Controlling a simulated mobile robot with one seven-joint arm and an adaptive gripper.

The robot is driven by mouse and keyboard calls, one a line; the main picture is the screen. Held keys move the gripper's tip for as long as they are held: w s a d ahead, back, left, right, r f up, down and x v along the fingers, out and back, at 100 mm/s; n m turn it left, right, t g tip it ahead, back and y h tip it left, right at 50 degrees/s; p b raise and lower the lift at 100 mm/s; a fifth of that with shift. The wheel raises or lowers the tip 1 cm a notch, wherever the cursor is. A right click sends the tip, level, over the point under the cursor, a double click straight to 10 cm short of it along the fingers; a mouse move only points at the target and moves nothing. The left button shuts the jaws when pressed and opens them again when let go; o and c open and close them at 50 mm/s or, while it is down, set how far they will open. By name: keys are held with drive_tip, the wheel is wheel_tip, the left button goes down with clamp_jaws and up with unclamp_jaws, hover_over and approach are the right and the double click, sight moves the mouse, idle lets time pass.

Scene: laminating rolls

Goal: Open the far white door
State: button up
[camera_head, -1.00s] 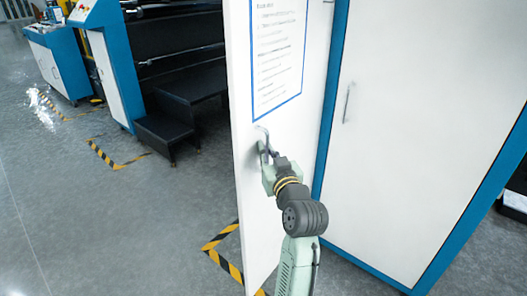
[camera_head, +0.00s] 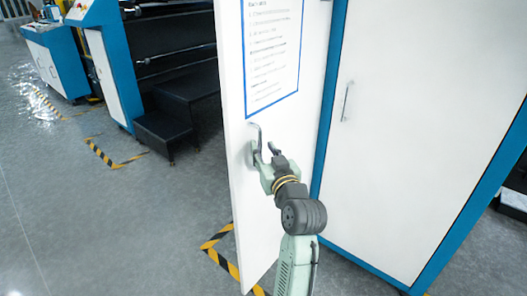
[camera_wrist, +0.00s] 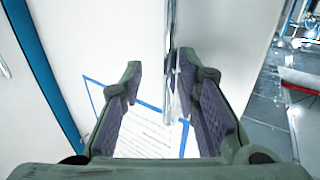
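The far white door (camera_head: 285,150) stands ajar, swung out from the blue frame, with a blue-bordered printed sheet (camera_head: 272,52) on it. Its metal handle (camera_head: 257,131) is near the door's free edge. My gripper (camera_head: 264,152) is at the lower part of this handle, its fingers apart. In the wrist view, my gripper (camera_wrist: 157,70) is open, and the handle (camera_wrist: 169,85) shows between the fingertips, closer to the right finger. I cannot tell whether a finger touches it. The sheet (camera_wrist: 150,130) shows beyond the fingers.
A second white door (camera_head: 420,120) with its own handle (camera_head: 346,102) is shut on the right. Black steps (camera_head: 165,132) and blue-white machines (camera_head: 105,65) stand at the left. Yellow-black floor tape (camera_head: 222,250) lies by the door.

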drive_tip(key=v, duration=1.2)
